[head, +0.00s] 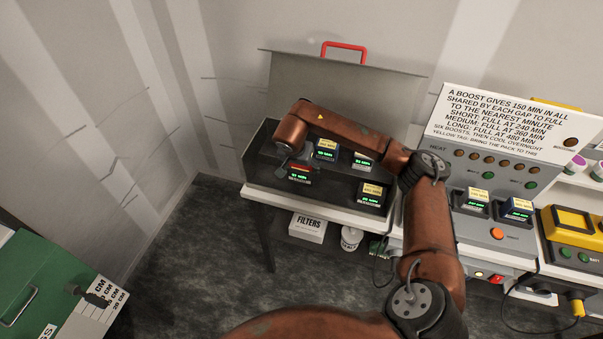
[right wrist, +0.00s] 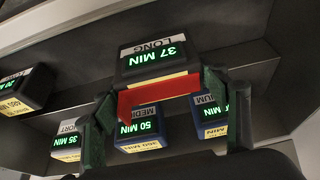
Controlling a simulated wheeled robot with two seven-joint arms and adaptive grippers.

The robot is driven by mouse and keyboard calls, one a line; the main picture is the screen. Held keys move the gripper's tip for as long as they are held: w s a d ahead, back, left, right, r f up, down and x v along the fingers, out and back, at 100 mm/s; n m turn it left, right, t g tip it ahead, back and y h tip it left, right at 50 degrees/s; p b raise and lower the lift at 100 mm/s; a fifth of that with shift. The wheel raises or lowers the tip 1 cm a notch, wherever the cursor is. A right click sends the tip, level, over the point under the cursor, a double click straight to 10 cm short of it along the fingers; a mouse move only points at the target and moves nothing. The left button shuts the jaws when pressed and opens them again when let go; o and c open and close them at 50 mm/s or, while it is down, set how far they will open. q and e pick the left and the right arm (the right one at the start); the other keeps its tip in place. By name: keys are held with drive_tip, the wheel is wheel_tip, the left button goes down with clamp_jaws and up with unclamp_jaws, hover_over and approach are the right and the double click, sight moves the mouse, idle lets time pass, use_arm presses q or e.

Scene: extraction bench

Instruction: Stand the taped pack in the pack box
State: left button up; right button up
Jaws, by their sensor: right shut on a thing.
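The taped pack (right wrist: 155,60) is a dark block marked LONG, with a green 37 MIN display and a red band of tape. My right gripper (right wrist: 165,115) is shut on it, one finger at each side. In the head view, the right gripper (head: 297,166) reaches down into the left part of the pack box, with the pack (head: 299,177) below it. I cannot tell whether the pack touches the floor. The pack box (head: 262,170) is a grey box with its lid (head: 345,85) up and a red handle on top. My left gripper is not in view.
A charger (head: 470,232) with two packs and a sign (head: 505,125) stand to the right. A FILTERS box (head: 308,228) is below.

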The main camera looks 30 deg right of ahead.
sight(302, 173)
drive_tip(key=shift+a+x, duration=0.15)
drive_tip(key=shift+x, duration=0.7)
drive_tip(key=shift+a+x, duration=0.2)
drive_tip(key=shift+x, duration=0.65)
drive_tip(key=shift+s+f, duration=0.2)
drive_tip(key=shift+f, duration=0.05)
drive_tip(key=shift+f, duration=0.15)
drive_tip(key=o, duration=1.8)
drive_tip(key=shift+s, duration=0.1)
drive_tip(key=shift+c, duration=0.2)
drive_tip(key=shift+r, duration=0.5)
drive_tip(key=v, duration=1.1)
drive_tip(key=shift+a, duration=0.15)
drive_tip(key=shift+r, duration=0.1)
